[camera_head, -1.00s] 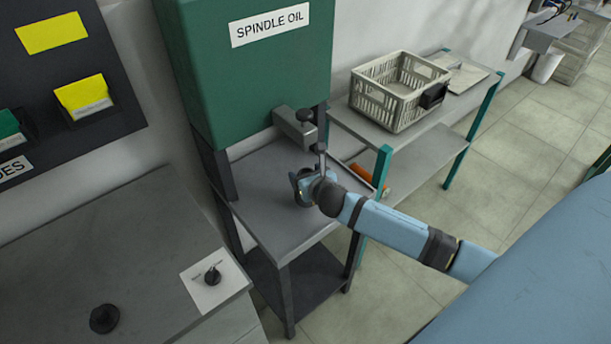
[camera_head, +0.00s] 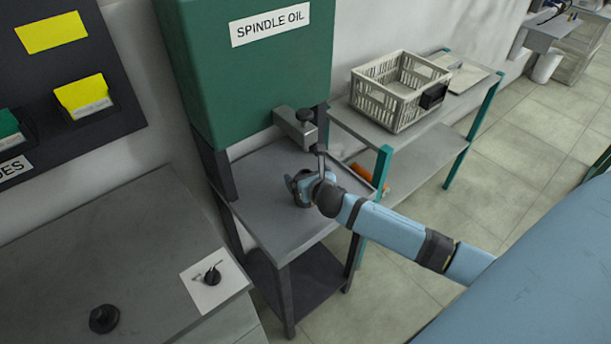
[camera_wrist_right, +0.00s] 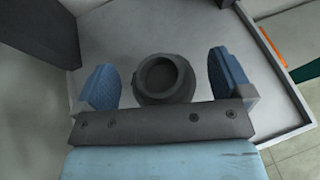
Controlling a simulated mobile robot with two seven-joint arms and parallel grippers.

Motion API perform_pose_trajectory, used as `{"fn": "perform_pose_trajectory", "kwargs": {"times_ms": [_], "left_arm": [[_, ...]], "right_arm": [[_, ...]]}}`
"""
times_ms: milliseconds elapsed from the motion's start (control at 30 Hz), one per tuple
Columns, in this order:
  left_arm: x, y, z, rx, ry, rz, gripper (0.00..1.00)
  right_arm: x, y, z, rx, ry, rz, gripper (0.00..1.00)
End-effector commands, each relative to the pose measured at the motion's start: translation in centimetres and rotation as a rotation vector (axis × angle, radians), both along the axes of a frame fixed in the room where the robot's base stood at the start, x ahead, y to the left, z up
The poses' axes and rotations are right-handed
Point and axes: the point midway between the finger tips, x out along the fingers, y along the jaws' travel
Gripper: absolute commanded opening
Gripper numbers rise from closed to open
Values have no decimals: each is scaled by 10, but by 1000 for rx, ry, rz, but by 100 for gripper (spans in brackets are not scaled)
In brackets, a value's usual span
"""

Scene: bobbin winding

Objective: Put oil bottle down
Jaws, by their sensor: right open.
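The oil bottle, a dark grey round container with an open mouth (camera_wrist_right: 165,76), stands on the grey shelf of the oil stand (camera_head: 265,220), seen from above in the right wrist view. My right gripper (camera_wrist_right: 163,82) is open, with one blue finger on each side of the bottle and a visible gap on both sides. In the head view my right gripper (camera_head: 303,187) is low over the shelf, below the tap (camera_head: 297,127), and hides most of the bottle. My left gripper is not in view.
The green spindle oil tank (camera_head: 255,85) sits above the shelf. Its dark legs flank the shelf. A rack with a beige crate (camera_head: 385,108) and an orange object (camera_head: 362,172) stands to the right. A grey workbench (camera_head: 120,250) stands at left.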

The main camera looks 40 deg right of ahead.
Motion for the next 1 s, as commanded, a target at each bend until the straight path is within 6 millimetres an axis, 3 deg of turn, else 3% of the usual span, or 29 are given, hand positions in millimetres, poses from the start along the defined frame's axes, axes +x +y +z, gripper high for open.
{"fn": "perform_pose_trajectory", "kwargs": {"times_ms": [400, 700, 767, 867, 1000], "left_arm": [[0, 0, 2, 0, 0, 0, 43], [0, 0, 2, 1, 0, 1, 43], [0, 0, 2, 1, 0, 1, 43], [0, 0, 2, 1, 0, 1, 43], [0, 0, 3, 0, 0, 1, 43]], "right_arm": [[-77, 14, 31, -3, 3, 3, 97], [-106, 22, 40, 33, 4, -7, 97], [-112, 27, 33, 112, 9, -25, 97], [-128, 45, 12, 375, 28, -96, 97], [-162, 82, -25, 950, 76, -303, 97]]}}
